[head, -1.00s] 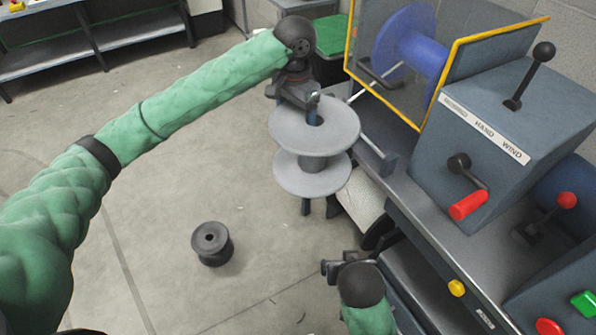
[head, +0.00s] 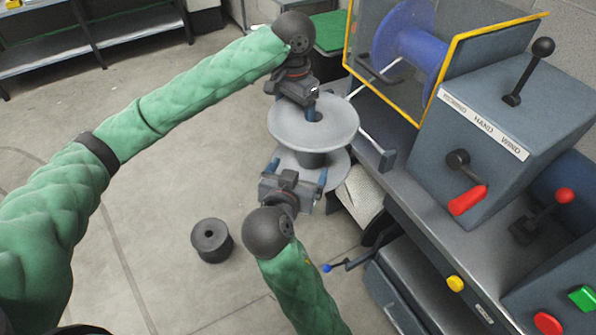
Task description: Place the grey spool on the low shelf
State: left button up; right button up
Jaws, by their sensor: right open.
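The grey spool (head: 335,124), with two wide flanges, is upright at the upper middle, apparently off the floor. My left gripper (head: 311,113) is at its top, with a blue fingertip in the centre hole; it appears shut on the spool, though its far finger is hidden. My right gripper (head: 297,174) is open, its blue fingertips spread in front of the lower flange and covering part of it. I cannot tell whether they touch it. A low shelf board (head: 110,54) shows on the rack at the top left.
A black spool (head: 211,240) stands on the floor (head: 140,210). The bench on the right carries the grey crank box (head: 490,125) and a yellow-framed guard (head: 472,38) around a blue drum (head: 408,40). A blue-tipped lever (head: 340,266) sticks out below. Floor on the left is open.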

jog(key=x, duration=1.1)
jog(key=shift+w+f, duration=0.15)
jog(key=shift+w, duration=0.2)
jog(key=shift+d, duration=0.1)
jog(key=c, duration=1.4)
pick_arm(q)
jog(key=o, duration=1.7)
jog(key=shift+o, duration=0.2)
jog(key=shift+r, duration=0.15)
